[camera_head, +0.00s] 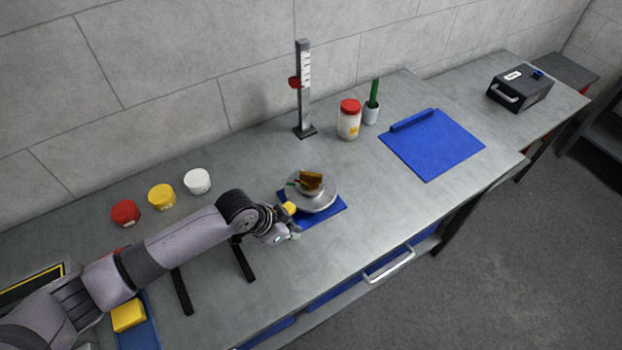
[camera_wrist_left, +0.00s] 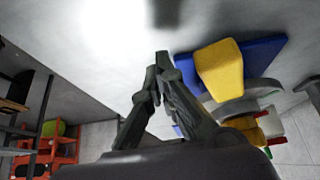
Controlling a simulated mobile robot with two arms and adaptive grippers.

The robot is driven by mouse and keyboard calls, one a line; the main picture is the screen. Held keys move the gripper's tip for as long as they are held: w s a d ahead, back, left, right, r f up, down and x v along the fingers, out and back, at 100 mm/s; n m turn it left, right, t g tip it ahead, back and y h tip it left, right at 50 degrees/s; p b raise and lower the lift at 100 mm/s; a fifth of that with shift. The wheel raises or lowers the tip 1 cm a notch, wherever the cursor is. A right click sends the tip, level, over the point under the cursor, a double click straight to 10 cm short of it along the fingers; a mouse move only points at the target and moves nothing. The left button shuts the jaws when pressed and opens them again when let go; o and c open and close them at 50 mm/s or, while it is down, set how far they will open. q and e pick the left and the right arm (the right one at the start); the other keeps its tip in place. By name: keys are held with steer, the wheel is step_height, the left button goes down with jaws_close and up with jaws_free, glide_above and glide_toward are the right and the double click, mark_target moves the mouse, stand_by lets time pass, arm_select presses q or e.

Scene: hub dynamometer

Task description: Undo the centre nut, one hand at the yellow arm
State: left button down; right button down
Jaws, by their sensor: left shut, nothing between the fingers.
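The hub (camera_head: 318,203) is a grey rounded disc on a blue base plate (camera_head: 335,212) in the middle of the bench. A gold-brown block (camera_head: 311,180) sits on top at its centre; I cannot make out a nut clearly. The yellow arm (camera_head: 290,208) sticks out from the hub's left side. My left gripper (camera_head: 292,236) is just in front of the yellow arm, low over the bench. In the left wrist view its fingers (camera_wrist_left: 163,62) are together and empty, with the yellow arm (camera_wrist_left: 220,70) beside them, apart. My right gripper is not in view.
A height gauge (camera_head: 303,95), a red-lidded jar (camera_head: 349,120) and a cup with a green tool (camera_head: 371,110) stand behind the hub. Red, yellow and white pots (camera_head: 197,181) stand at the left. A blue mat (camera_head: 432,144) lies right. The bench right of the hub is clear.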

arm_select(q)
steer(key=shift+f, duration=1.3)
steer(key=shift+r, duration=0.2)
steer(key=shift+r, duration=0.75)
steer(key=shift+w+a, duration=0.4)
steer(key=shift+a, duration=0.05)
steer(key=shift+s+d, duration=0.25)
steer(key=shift+d, duration=0.05)
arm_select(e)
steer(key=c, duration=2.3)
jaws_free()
